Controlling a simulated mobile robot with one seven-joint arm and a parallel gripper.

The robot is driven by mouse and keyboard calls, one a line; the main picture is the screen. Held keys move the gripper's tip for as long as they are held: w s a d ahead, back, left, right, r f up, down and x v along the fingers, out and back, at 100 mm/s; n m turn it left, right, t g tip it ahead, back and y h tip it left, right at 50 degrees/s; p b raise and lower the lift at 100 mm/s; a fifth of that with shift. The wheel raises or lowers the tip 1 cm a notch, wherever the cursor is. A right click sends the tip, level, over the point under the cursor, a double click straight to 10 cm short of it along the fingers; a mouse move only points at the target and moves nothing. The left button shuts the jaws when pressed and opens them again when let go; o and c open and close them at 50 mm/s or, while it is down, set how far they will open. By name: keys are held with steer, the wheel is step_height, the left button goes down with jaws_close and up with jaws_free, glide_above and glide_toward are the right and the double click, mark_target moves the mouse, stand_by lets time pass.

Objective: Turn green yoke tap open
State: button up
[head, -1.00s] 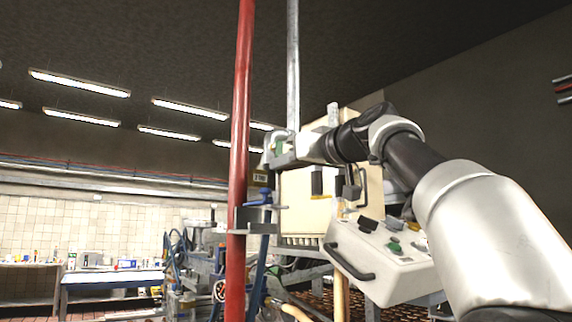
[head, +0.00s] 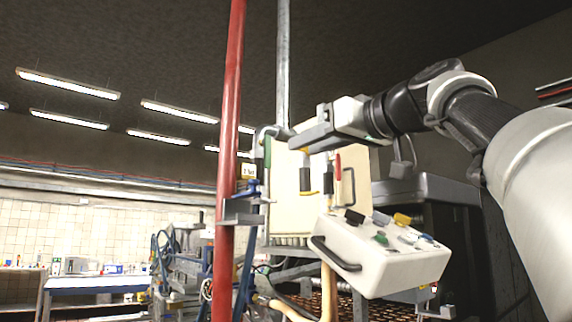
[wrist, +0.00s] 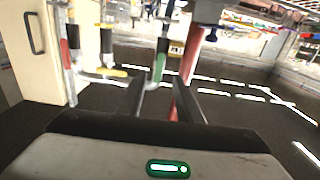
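The green yoke tap handle (head: 267,152) shows as a narrow upright green piece just under the bent grey pipe (head: 270,132), between the red post and the cream cabinet. My gripper (head: 296,144) is just to its right at nearly the same height. In the wrist view, which looks upside down, a green handle (wrist: 175,62) with a black part beside it stands beyond my gripper (wrist: 160,88). The two fingers are spread apart, with pipework showing between them. I see no contact between fingers and handle.
The red post (head: 230,120) stands close left of the tap. The cream cabinet (head: 285,215) is behind my gripper. A white control box (head: 375,262) is lower right.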

steer(key=v, duration=0.5)
steer(key=shift+s+d, duration=0.15)
stand_by(0.3)
